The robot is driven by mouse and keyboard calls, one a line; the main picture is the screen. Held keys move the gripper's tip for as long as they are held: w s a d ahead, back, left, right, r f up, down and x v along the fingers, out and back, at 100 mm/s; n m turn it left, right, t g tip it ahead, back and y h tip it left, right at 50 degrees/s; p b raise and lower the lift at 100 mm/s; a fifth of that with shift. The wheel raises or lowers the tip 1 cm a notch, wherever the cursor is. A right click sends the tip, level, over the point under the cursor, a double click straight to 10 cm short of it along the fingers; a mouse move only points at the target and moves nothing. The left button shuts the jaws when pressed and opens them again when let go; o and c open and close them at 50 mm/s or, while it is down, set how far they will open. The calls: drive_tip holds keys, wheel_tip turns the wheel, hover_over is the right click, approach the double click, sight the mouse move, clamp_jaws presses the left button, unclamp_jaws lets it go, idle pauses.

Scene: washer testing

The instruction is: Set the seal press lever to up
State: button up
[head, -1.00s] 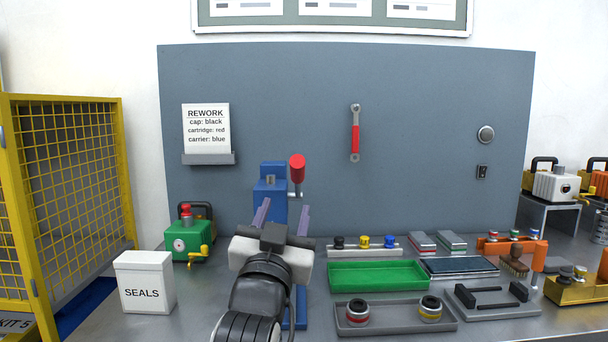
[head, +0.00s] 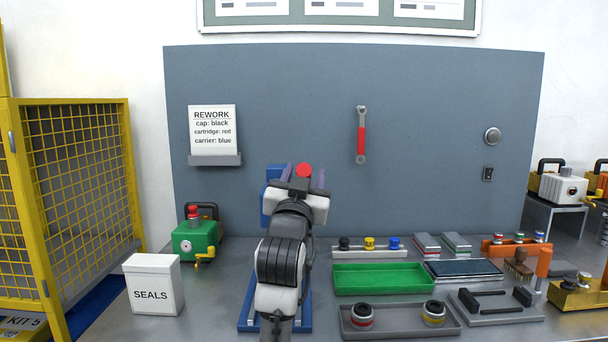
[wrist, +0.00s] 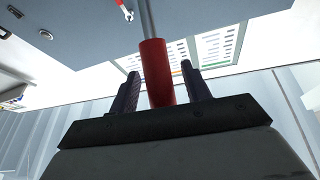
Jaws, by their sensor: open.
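The seal press is a blue stand (head: 271,201) on a blue base plate (head: 246,318), mostly hidden behind my arm. Its lever has a red cylindrical handle (head: 304,170), of which only the top shows in the head view. My gripper (head: 295,175) is at the handle's height. In the wrist view the red handle (wrist: 156,65) stands between the two dark fingers of my gripper (wrist: 160,85), with a visible gap on the right side. The jaws are open around the handle. Whether a finger touches it on the left I cannot tell.
A white SEALS box (head: 152,285) and a green pump unit (head: 195,240) stand to the left. A green tray (head: 382,292) and a grey tray (head: 398,330) lie to the right. A wrench (head: 361,135) hangs on the grey back panel, with clear space around it.

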clamp_jaws()
idle(0.3)
drive_tip(key=shift+r, duration=0.1)
drive_tip(key=r+p, duration=0.1)
drive_tip(key=p, duration=0.2)
drive_tip(key=shift+w+r+g, duration=0.35)
drive_tip(key=shift+w+g, duration=0.05)
drive_tip(key=w+r+g+y+p, duration=0.1)
drive_tip(key=w+r+g+p, duration=0.2)
drive_tip(key=p, duration=0.6)
drive_tip(key=shift+w+r+n+p, duration=0.3)
drive_tip(key=shift+w+r+n, duration=0.15)
drive_tip(key=shift+r, duration=0.1)
drive_tip(key=w+g+p, duration=0.1)
drive_tip(key=p, duration=0.1)
drive_tip(key=w+r+g+p, duration=0.1)
drive_tip(key=p, duration=0.1)
drive_tip(key=shift+w, duration=0.3)
